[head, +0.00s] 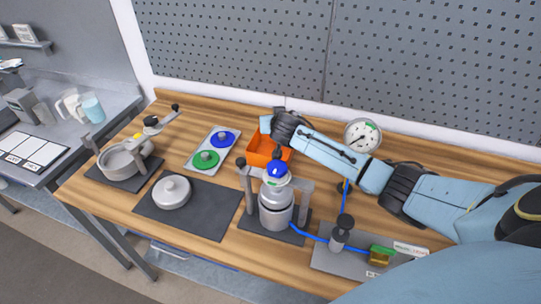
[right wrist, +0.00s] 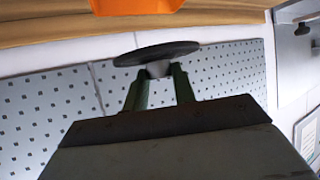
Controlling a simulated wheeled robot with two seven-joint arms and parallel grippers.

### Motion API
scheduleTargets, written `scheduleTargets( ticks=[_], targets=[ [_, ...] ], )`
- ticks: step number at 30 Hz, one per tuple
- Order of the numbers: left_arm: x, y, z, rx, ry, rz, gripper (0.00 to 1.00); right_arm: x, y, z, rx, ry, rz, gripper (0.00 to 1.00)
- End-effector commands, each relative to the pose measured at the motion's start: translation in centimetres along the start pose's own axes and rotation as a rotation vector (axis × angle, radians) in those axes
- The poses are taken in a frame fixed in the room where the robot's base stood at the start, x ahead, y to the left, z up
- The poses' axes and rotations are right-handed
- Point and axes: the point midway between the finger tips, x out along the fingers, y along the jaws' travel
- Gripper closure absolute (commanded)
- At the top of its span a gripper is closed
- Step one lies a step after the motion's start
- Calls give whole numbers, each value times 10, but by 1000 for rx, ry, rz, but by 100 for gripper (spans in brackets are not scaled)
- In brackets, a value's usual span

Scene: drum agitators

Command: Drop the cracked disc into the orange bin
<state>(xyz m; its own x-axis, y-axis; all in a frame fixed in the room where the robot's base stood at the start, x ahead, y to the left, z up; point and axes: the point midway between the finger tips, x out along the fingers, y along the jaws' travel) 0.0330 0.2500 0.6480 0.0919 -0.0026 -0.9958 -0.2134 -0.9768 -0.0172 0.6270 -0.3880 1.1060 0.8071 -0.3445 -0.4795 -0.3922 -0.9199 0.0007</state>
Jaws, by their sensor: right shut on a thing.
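The orange bin (head: 258,158) stands on the wooden bench behind the metal vessel, partly hidden by my right arm and the vessel's upper parts. My right gripper (right wrist: 159,80) is shut on the grey hub of a dark round disc (right wrist: 140,55). The disc is seen nearly edge-on, so no crack can be made out. In the right wrist view an orange piece of the bin (right wrist: 135,5) shows past the disc, apart from it. In the head view the fingers and disc cannot be clearly made out around the bin. My left gripper is not in view.
A metal vessel with a blue dome (head: 277,169) and side posts stands just in front of the bin. A tray (head: 200,163) with blue and green discs lies left of it. A round gauge (head: 362,135) stands to the right.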

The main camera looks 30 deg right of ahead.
Motion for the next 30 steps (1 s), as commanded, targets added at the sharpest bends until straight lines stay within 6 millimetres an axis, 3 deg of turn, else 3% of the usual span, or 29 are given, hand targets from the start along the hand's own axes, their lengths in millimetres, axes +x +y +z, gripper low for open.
scheduleTargets(
  ticks=[1, 7, 17, 18, 21, 24, 30],
  targets=[
    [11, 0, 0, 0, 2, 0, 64, 6, 0, 9, 0, 2, 1, 100],
    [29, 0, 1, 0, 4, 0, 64, 15, 0, 27, 0, 1, 0, 100],
    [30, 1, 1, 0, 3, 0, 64, 16, 0, 29, 1, 1, -1, 100],
    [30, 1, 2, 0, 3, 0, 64, 16, 0, 29, 1, 1, -1, 72],
    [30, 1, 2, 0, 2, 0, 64, 16, 0, 29, 1, 1, -1, 59],
    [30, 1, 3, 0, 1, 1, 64, 16, 0, 29, 0, 1, -1, 48],
    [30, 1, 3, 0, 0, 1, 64, 16, 0, 30, 0, -1, 0, 48]
  ],
)
